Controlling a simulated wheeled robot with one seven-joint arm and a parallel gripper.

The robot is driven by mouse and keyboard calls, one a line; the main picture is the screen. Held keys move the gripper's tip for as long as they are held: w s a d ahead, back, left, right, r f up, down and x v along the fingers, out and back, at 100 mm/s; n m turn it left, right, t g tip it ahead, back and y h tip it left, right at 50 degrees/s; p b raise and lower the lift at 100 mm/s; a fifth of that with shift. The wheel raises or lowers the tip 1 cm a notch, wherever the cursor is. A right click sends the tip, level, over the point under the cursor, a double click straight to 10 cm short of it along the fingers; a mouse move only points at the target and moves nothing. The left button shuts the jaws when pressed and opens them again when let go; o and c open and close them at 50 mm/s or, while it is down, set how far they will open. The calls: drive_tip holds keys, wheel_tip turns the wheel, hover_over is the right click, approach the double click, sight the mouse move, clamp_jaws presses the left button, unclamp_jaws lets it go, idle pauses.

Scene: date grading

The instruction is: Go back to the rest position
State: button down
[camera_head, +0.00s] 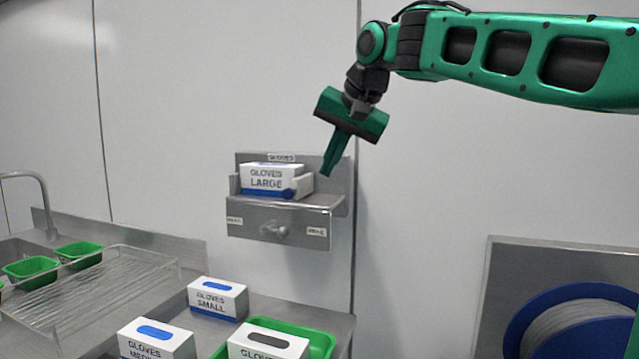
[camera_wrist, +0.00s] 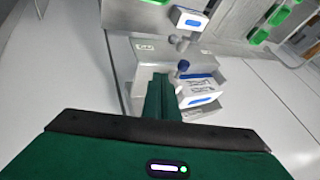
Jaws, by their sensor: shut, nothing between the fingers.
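My gripper (camera_head: 328,170) is green and hangs from the raised arm at the upper right of the head view, pointing down and slightly left. Its fingers are shut together with nothing between them.
A metal wall dispenser (camera_head: 290,230) holds a large gloves box (camera_head: 270,180). A blue reel (camera_head: 520,325) is at right.

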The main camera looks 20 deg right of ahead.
drive_tip(key=s+d+f+g+h, duration=0.2)
drive_tip(key=s+d+f+g, duration=0.1)
drive_tip(key=s+d+f, duration=1.4)
drive_tip(key=s+d+f+g, duration=0.2)
drive_tip(key=s+f+g, duration=0.2)
drive_tip(key=s+f, duration=1.5)
drive_tip(key=shift+d+f+m, duration=0.15)
drive_tip(key=shift+d+m, duration=0.15)
drive_tip(key=shift+s, duration=0.1)
drive_tip(key=shift+w+f, duration=0.2)
drive_tip(key=shift+w, duration=0.4)
